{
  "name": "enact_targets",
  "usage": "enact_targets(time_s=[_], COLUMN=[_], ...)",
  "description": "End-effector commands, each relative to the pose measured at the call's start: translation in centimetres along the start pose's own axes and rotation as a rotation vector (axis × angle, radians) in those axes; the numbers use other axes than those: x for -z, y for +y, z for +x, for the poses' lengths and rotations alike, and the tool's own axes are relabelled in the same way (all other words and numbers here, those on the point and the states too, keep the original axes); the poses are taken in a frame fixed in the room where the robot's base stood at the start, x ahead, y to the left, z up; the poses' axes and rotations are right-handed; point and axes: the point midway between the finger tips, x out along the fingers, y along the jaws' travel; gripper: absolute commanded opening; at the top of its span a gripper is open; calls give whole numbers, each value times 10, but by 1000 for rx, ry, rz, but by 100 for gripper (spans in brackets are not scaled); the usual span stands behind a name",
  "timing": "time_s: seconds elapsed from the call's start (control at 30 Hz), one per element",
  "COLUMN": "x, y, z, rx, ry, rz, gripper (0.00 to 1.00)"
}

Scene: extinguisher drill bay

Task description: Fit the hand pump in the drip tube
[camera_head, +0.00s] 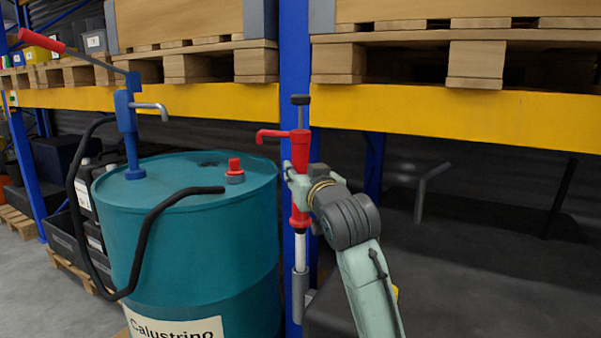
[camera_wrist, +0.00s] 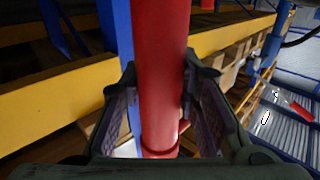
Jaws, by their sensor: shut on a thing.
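The red hand pump (camera_head: 301,150), with a dark knob on top and a spout pointing left, stands upright beside the blue rack post. My gripper (camera_head: 298,178) is shut around its red body. In the wrist view the red body (camera_wrist: 162,60) runs between the two fingers of my gripper (camera_wrist: 157,85). The pump's pale lower pipe (camera_head: 301,250) points straight down. The grey drip tube (camera_head: 300,290) is upright at the post, and the pipe's lower end meets its mouth in the picture. I cannot tell how deep the pipe sits in it.
A teal drum (camera_head: 200,250) stands to the left, with a red cap (camera_head: 234,167) and a blue pump (camera_head: 128,125) with a black hose (camera_head: 146,235). The blue post (camera_head: 293,60) and yellow beam (camera_head: 450,113) are close behind. Pallets sit above.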

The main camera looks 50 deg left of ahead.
Motion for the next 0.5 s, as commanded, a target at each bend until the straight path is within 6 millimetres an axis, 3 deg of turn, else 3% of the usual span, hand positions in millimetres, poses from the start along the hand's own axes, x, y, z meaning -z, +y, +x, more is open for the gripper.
enact_targets(time_s=[0.5], x=[-6], y=[0], z=[0], rx=[0], ry=[3], rz=[0], gripper=[0])
